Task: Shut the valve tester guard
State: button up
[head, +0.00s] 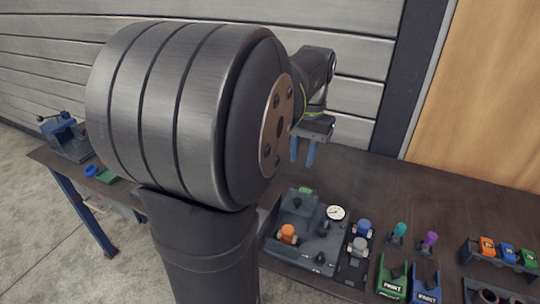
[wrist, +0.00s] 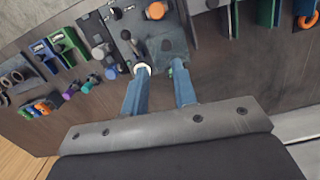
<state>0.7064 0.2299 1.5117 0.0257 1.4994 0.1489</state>
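The valve tester (head: 275,247) is a dark grey unit near the table's front edge, with a white dial gauge (head: 335,212) and an orange-topped valve (head: 288,234) on it. A grey panel (wrist: 165,46) on the tester shows beyond my fingertips in the wrist view; it may be the guard, but I cannot tell how far open it stands. My gripper (head: 303,153) is above the table behind the tester, its two blue fingers apart and nothing between them. In the wrist view my gripper (wrist: 160,68) is also open, and its left fingertip partly covers the gauge.
Green and blue paint bins (head: 425,284) and loose valves (head: 358,245) stand right of the tester. A rack of coloured pieces (head: 505,250) is at the far right. A blue vise-like device (head: 65,135) is at the far left. The table behind the tester looks clear.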

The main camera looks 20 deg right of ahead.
jog(key=shift+m+g+y, duration=0.4)
jog(key=shift+y, duration=0.1)
jog(key=w+d, duration=0.1)
jog(key=w+d+f, duration=0.2)
jog(key=d, duration=0.1)
grip_shut()
jog(key=m+y, duration=0.1)
jog(key=y, duration=0.1)
send_near(305, 200)
jog(key=shift+g, duration=0.4)
jog(key=f, duration=0.2)
jog(key=w+f, duration=0.1)
jog(key=f, duration=0.1)
jog(key=shift+f, duration=0.3)
jog(key=shift+s+a, duration=0.25)
jog(key=shift+a, duration=0.25)
jog(key=shift+s+a, duration=0.3)
jog(key=shift+a, duration=0.2)
jog(key=shift+s+a, duration=0.45)
jog(key=shift+a, duration=0.3)
jog(key=s+a, duration=0.6)
jog(key=shift+s+a, duration=0.25)
jog(key=shift+s+a+f, duration=0.1)
jog(key=shift+s+a, duration=0.2)
jog(key=shift+a, duration=0.05)
